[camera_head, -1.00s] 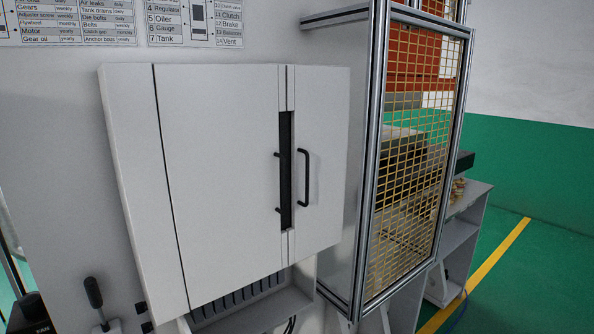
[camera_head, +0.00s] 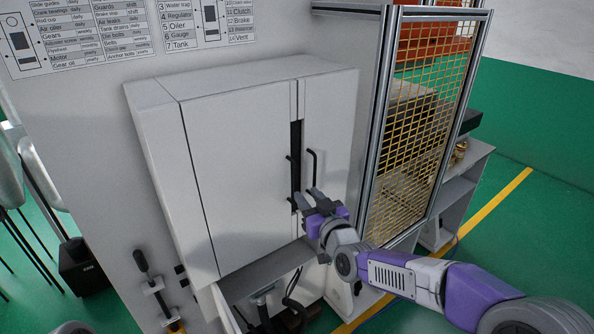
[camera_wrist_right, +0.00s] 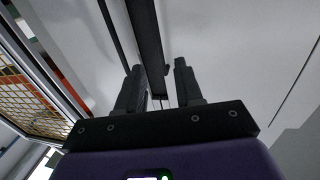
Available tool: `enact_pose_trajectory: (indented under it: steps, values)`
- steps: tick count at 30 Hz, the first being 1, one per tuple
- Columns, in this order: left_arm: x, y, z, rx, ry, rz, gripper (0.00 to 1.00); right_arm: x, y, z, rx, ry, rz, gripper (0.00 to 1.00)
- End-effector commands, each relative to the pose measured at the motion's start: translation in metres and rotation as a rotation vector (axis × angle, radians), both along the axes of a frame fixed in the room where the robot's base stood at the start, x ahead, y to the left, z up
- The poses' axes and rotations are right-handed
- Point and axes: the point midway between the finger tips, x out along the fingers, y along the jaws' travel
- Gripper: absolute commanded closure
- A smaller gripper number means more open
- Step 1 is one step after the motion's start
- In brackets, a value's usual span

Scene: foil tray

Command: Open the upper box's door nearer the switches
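The upper box (camera_head: 233,85) is a white wall cabinet with two closed doors. The wider left door (camera_head: 240,175), on the side of the switches (camera_head: 181,272), has a thin black handle (camera_head: 290,180) along its right edge. The narrower right door (camera_head: 335,140) has a black bar handle (camera_head: 313,168). A dark vertical slot (camera_head: 296,150) runs between them. My right gripper (camera_head: 309,197) is at the lower ends of the handles. In the right wrist view its two fingers (camera_wrist_right: 158,85) are apart, with dark bars beyond them; I cannot tell whether they touch a handle. My left gripper is out of view.
Below the cabinet is an open compartment (camera_head: 262,272) with dark parts inside. A lever (camera_head: 141,262) sits on the wall at lower left. A metal-framed yellow mesh guard (camera_head: 425,120) stands close on the right. Charts (camera_head: 90,32) hang above.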

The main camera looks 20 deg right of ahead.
Motion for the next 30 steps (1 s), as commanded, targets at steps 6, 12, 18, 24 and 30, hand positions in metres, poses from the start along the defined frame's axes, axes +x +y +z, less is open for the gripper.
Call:
enact_pose_trajectory:
  steps: [6,12,18,24,30]
  values:
    - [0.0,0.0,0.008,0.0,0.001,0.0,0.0,0.021,0.003,0.002,0.002,-0.001,0.0,0.64]
    - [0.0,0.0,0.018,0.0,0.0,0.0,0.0,0.049,0.008,0.002,0.003,-0.001,0.0,0.64]
    - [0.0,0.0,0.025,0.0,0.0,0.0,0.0,0.068,0.011,0.002,0.0,-0.001,0.0,0.64]
    - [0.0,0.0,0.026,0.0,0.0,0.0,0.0,0.073,0.011,0.0,0.0,-0.001,-0.001,0.64]
    - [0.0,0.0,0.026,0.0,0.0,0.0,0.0,0.073,0.011,0.0,0.0,-0.001,-0.001,0.66]
